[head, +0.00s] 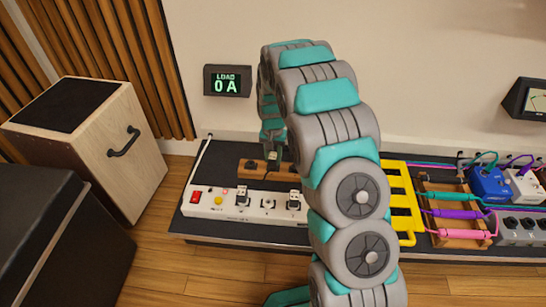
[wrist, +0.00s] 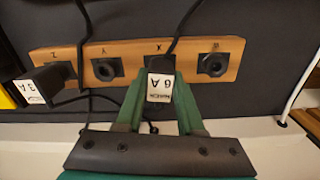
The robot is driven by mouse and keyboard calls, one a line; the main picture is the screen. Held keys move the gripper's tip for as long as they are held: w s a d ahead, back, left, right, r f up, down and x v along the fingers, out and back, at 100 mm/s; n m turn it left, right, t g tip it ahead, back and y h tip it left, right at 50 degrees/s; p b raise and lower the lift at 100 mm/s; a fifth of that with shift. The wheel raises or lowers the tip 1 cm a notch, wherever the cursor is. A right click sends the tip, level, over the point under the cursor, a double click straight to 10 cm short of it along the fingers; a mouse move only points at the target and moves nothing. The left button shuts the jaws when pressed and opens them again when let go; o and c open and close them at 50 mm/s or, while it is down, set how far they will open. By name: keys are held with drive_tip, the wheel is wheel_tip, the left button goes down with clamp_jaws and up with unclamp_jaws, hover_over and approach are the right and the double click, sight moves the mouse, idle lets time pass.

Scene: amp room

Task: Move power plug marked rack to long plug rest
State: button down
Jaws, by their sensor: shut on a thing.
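My gripper (wrist: 160,105) is shut on a black power plug with a white label (wrist: 160,87). The label reads "6 A" upside down; its smaller word is too blurred to read surely. The wooden plug rest (wrist: 130,49) has a row of places lettered Z, Y, X and W. The held plug is at place X; I cannot tell whether it is seated or just above. Y and W show empty round holes. Another plug, labelled "3 A" (wrist: 35,88), is at Z. In the head view the rest (head: 250,174) is behind the power strip, with my gripper (head: 273,156) over it.
The white power strip (head: 230,208) has a red switch and plugs in it. A display (head: 227,81) on the wall reads "LOAD 0 A". A yellow rack (head: 403,200) and cabled pedals (head: 489,184) are at right. Black cords cross the rest.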

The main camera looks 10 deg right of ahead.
drive_tip(key=shift+c, duration=2.2)
unclamp_jaws()
wheel_tip(320, 180, up, 8)
drive_tip(key=shift+f+p, duration=0.15)
drive_tip(key=shift+p, duration=0.4)
